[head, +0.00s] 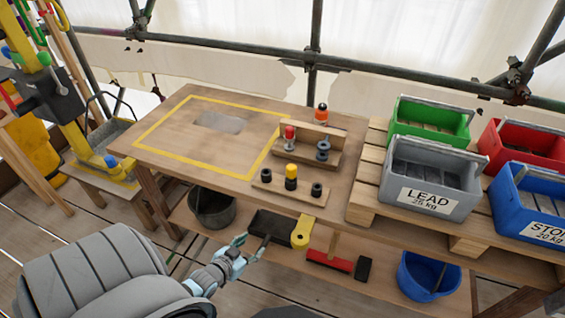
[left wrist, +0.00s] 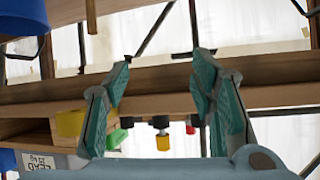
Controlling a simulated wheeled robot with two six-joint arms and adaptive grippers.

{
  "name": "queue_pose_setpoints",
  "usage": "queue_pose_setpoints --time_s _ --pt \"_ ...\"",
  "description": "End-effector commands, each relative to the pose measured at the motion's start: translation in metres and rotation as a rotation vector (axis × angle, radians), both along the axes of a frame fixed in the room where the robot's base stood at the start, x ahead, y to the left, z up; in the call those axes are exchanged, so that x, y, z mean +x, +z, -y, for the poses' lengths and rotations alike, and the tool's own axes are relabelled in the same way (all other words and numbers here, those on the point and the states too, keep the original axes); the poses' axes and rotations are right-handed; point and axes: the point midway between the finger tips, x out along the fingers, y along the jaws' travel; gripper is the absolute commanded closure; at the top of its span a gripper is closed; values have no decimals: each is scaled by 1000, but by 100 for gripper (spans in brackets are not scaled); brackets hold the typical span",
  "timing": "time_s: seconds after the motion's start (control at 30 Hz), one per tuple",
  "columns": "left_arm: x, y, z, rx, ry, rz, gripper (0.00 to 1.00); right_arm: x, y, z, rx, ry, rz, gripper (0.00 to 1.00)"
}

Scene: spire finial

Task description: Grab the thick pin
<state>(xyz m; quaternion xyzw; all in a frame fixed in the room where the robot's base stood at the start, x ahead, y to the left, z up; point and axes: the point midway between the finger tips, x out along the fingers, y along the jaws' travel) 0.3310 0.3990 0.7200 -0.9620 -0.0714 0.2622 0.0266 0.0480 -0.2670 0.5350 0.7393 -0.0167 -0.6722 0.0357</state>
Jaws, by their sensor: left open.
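Several short pins stand at the front of the workbench. One has a yellow top and dark body (head: 291,178) in a low wooden strip; it shows upside down between my fingers in the left wrist view (left wrist: 163,142). A red-topped pin (head: 289,137) and a grey pin (head: 323,150) stand in the wooden rack behind. I cannot tell which is the thick pin. My left gripper (head: 250,247) is open and empty, in front of and below the bench top, apart from the pins; its spread fingers show in the left wrist view (left wrist: 162,65). My right gripper is out of view.
The bench (head: 185,135) has a yellow-outlined area at left. A grey LEAD bin (head: 428,195) and green (head: 432,115), red and blue bins stand on a pallet at right. A lower shelf holds a dark bucket (head: 212,210) and a blue bucket (head: 428,278). An orange-topped object (head: 321,112) stands behind the rack.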

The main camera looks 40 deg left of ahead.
Motion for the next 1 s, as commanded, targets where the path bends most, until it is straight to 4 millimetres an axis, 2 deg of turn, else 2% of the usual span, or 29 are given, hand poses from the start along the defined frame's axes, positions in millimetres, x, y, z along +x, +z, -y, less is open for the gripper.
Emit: queue_pose_setpoints --time_s 0.03,0.1,0.2,0.23,0.3,0.5,0.67,0.83,1.0 --pt "31 34 -10 2 -18 150 49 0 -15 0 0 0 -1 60" --pt "62 94 -16 -10 -43 343 49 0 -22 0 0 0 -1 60" --pt "83 147 -16 -28 -69 504 49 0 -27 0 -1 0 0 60" --pt "89 154 -16 -31 -73 524 49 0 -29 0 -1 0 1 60" --pt "104 160 -17 -35 -75 545 49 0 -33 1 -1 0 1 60" --pt "156 157 -20 -35 -73 542 49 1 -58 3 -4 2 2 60" --pt "178 158 -21 -35 -73 537 49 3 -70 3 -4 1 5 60" --pt "210 153 -21 -34 -73 537 49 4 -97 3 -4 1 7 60" --pt "226 156 -22 -34 -75 534 49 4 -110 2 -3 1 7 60"
